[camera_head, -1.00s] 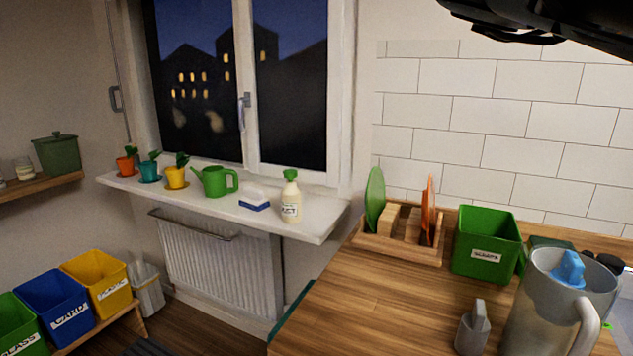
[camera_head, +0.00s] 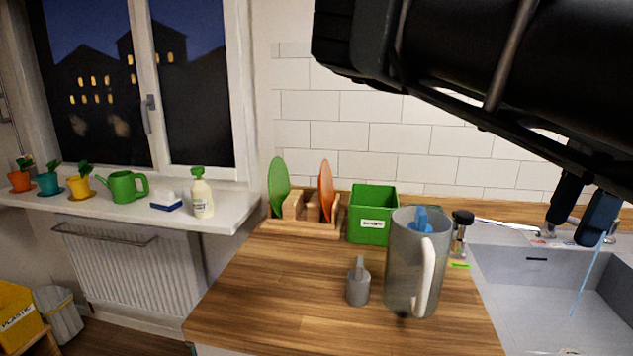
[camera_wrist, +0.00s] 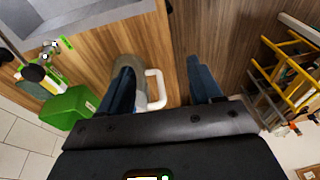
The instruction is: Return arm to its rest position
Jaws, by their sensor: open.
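My arm (camera_head: 470,70) shows as a large black shape across the upper right of the head view. My gripper (camera_head: 582,215) hangs at the right, in front of the sink in the picture. In the wrist view my gripper (camera_wrist: 163,85) has its two dark blue fingers spread apart, with nothing held between them. A grey pitcher (camera_head: 403,265) with a white handle stands upright on the counter. In the wrist view the pitcher (camera_wrist: 130,65) lies beyond the left finger, partly hidden by it, and its handle shows between the fingers.
The wooden counter (camera_head: 270,290) holds a small grey container (camera_head: 358,284), a green bin (camera_head: 372,226) and a plate rack (camera_head: 300,231). A grey sink (camera_head: 510,264) is at the right. In the wrist view a yellow frame (camera_wrist: 290,62) stands at the right. The counter's left front is clear.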

